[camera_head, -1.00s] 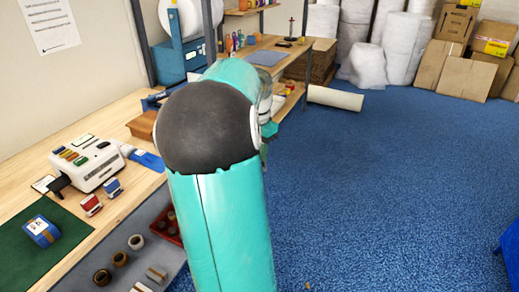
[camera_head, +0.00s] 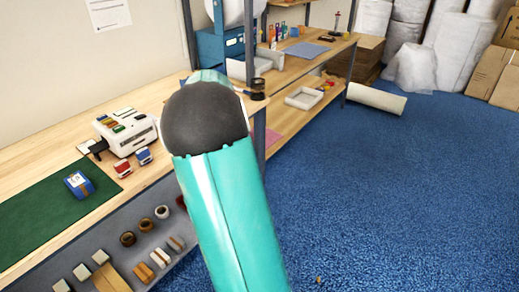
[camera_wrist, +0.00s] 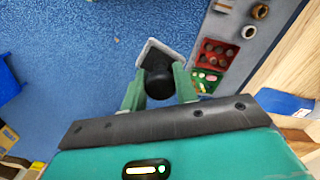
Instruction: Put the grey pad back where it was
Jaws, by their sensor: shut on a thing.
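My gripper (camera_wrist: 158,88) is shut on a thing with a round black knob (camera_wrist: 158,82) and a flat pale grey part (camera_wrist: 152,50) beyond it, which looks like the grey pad. The knob sits between the two green fingers, and the held thing hangs over blue floor. Much of its grey part is hidden behind the knob and fingers. In the head view my arm hides the gripper and the held thing.
The lower grey shelf holds a red tray (camera_wrist: 212,55), a green tray (camera_wrist: 207,80) and rolls. On the wooden bench (camera_head: 60,150) are a white machine (camera_head: 125,133) and a green mat (camera_head: 45,210). A grey-blue sheet (camera_head: 307,49) lies on the far bench.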

